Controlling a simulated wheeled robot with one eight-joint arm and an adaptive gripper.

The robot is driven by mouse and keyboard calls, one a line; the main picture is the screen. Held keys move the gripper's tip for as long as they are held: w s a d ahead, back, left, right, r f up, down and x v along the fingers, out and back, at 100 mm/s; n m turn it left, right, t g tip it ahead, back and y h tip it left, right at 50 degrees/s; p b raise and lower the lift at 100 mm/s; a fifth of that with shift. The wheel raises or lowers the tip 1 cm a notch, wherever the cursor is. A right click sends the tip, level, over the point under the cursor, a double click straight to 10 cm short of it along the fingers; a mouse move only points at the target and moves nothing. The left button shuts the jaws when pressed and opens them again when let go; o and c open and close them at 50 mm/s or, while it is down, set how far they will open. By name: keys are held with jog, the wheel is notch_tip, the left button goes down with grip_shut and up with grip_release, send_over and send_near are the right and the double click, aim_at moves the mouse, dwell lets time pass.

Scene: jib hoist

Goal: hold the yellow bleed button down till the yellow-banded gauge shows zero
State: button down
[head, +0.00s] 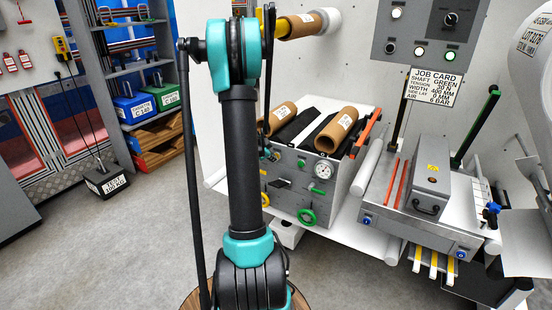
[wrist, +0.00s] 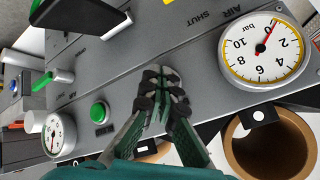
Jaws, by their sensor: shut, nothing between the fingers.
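My gripper (wrist: 163,78) is shut and empty in the wrist view, its fingertips together over the grey panel (wrist: 130,70). No yellow button shows; it may be hidden under the fingertips, and I cannot tell whether they touch it. The yellow-banded gauge (wrist: 264,50) is to the right of the fingertips. Its red needle points at or very near the 0 mark. In the head view my arm hides the gripper and this gauge.
A green button (wrist: 98,112) and a second gauge (wrist: 58,134) are left of my gripper in the wrist view. A green handle (wrist: 52,79) stands out from the panel. A brown roll (wrist: 265,145) is close at lower right.

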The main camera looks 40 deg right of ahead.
jog(key=shift+a, duration=0.1)
jog(key=shift+s+a, duration=0.35)
jog(key=shift+a, duration=0.35)
jog(key=shift+a, duration=0.15)
jog(key=shift+s+a, duration=0.3)
jog(key=shift+a, duration=0.45)
jog(key=shift+s+a, duration=0.35)
jog(key=shift+a, duration=0.35)
jog(key=shift+s+a, duration=0.3)
jog(key=shift+a, duration=0.45)
jog(key=shift+a, duration=0.1)
jog(key=s+a+r+n+t+y, duration=0.1)
jog(key=s+a+r+n+y, duration=0.15)
jog(key=a+n, duration=0.55)
jog(key=s+a+r+n+t+y, duration=0.1)
jog(key=s+a+n+y, duration=0.2)
jog(key=a, duration=0.9)
jog(key=s+a+f+n+y, duration=0.1)
jog(key=s+a+n+y, duration=0.2)
jog(key=s+a+n, duration=0.8)
jog(key=s+a, duration=0.1)
jog(key=a, duration=0.3)
jog(key=shift+s+f, duration=0.3)
jog(key=shift+f, duration=0.1)
